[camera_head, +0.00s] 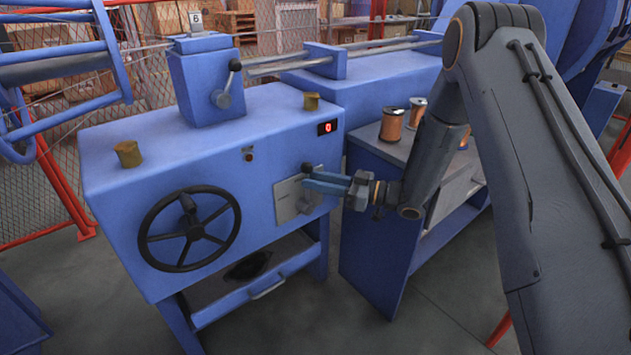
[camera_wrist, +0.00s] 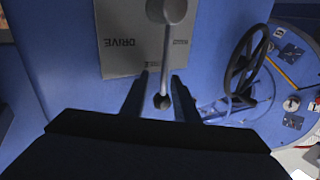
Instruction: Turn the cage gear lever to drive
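The cage gear lever (camera_wrist: 165,60) is a grey rod with a dark round knob on a round hub. It sits on a grey plate (camera_wrist: 115,60) that reads DRIVE, upside down in the wrist view, left of the rod; other labels are unreadable. In the head view the plate (camera_head: 287,204) is on the blue machine's front, the knob just above my fingers. My gripper (camera_wrist: 161,88) is open, one finger either side of the rod's knob end, with gaps visible. In the head view my gripper (camera_head: 308,181) reaches the plate from the right.
Copper spools (camera_head: 392,124) sit on a bench to the right, behind my arm.

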